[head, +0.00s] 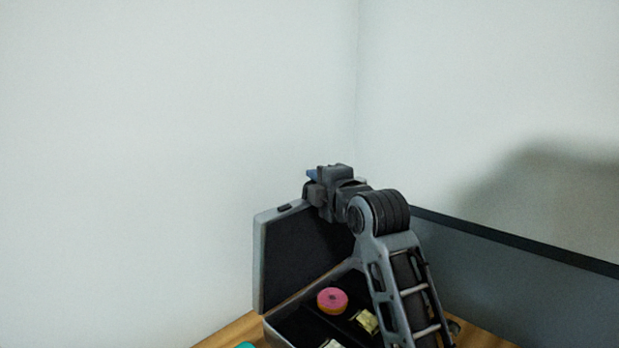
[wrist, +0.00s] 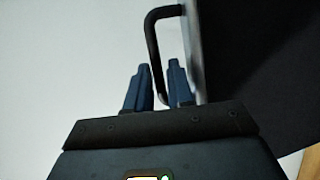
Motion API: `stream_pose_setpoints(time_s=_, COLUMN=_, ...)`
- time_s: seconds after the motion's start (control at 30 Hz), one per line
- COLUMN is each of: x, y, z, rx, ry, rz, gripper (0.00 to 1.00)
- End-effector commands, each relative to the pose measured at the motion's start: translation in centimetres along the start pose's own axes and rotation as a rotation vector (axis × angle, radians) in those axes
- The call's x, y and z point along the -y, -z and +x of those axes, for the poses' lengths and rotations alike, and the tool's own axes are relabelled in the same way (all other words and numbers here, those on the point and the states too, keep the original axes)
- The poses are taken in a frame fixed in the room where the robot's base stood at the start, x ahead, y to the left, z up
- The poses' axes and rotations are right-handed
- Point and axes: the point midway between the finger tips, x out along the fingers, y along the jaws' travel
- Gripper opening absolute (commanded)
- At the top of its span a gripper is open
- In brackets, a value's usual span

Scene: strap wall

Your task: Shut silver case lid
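The silver case (head: 285,332) stands on the wooden surface with its lid (head: 300,250) raised nearly upright, the dark lining facing me. In the wrist view the lid (wrist: 270,65) fills the right side, with a black handle (wrist: 152,45) standing out from its edge. My gripper (head: 311,176) is at the lid's top edge, partly hidden by my own wrist. In the wrist view my gripper (wrist: 156,82) has its two blue fingers apart, and the handle's lower end shows in the gap between them. I cannot tell whether they touch the handle or lid.
A pink and orange round thing (head: 332,300) and a yellowish piece (head: 364,321) lie in the case. A teal object (head: 245,345) shows at the bottom edge. A grey panel with a dark top edge (head: 520,275) stands at right. Pale walls stand behind; the air left of the lid is free.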

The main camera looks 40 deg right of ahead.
Motion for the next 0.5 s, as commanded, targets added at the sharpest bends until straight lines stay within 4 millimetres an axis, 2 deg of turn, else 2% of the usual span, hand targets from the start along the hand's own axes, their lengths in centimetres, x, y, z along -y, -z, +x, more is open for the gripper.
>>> stream_pose_setpoints(time_s=0.2, x=-0.1, y=0.0, z=2.2, rx=0.0, ry=0.0, rz=0.0, gripper=0.22)
stream_pose_setpoints(time_s=0.5, x=0.0, y=0.0, z=2.5, rx=0.0, ry=-0.001, rz=0.001, gripper=0.22)
